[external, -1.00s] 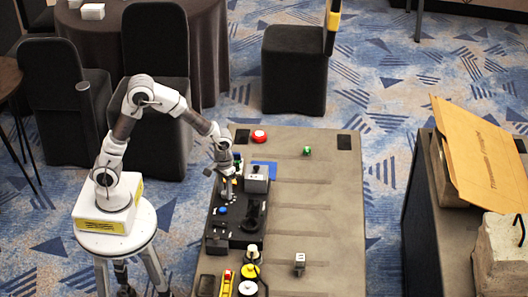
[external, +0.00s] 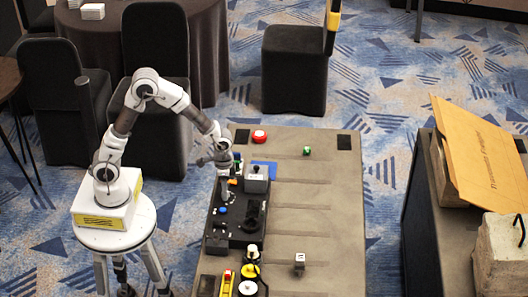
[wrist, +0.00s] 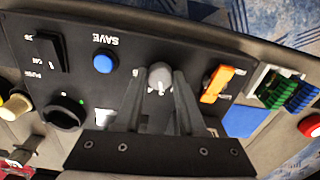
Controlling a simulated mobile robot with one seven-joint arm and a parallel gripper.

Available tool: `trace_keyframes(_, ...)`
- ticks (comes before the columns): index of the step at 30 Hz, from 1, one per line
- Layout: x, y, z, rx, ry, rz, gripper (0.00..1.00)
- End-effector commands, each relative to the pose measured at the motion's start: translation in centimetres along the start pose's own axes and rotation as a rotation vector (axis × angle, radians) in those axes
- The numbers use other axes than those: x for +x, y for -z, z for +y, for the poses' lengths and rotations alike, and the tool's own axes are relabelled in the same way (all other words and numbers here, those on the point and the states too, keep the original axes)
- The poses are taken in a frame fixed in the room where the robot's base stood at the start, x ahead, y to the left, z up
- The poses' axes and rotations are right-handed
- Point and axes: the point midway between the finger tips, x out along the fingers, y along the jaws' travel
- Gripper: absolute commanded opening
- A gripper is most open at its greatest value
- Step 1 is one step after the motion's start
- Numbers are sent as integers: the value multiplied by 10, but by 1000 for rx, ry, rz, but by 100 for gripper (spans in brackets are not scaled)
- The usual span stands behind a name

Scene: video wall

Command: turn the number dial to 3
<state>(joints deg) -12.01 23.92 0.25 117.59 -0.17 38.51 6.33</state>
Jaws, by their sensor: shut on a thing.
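The number dial is most likely the grey round knob (wrist: 160,76) with a small white mark, on the black control panel (wrist: 100,22). My gripper (wrist: 160,84) is shut on this knob, one finger on each side. The numbers around the knob cannot be read, and my fingers and palm hide part of the panel below it. In the external view my gripper (external: 226,192) points down at the panel (external: 238,236) on the left side of the table; the knob is too small to make out there.
In the wrist view a blue SAVE button (wrist: 103,62) and a black rocker switch (wrist: 47,50) lie left of my gripper. An orange switch (wrist: 216,84) is close on the right, then green and blue blocks (wrist: 282,91). A red button (external: 259,136) stands at the table's far end.

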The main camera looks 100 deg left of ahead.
Motion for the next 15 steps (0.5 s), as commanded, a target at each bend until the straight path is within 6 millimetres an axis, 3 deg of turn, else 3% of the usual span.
trace_keyframes(15, -1, 0, 0, 41, 0, 1, 0)
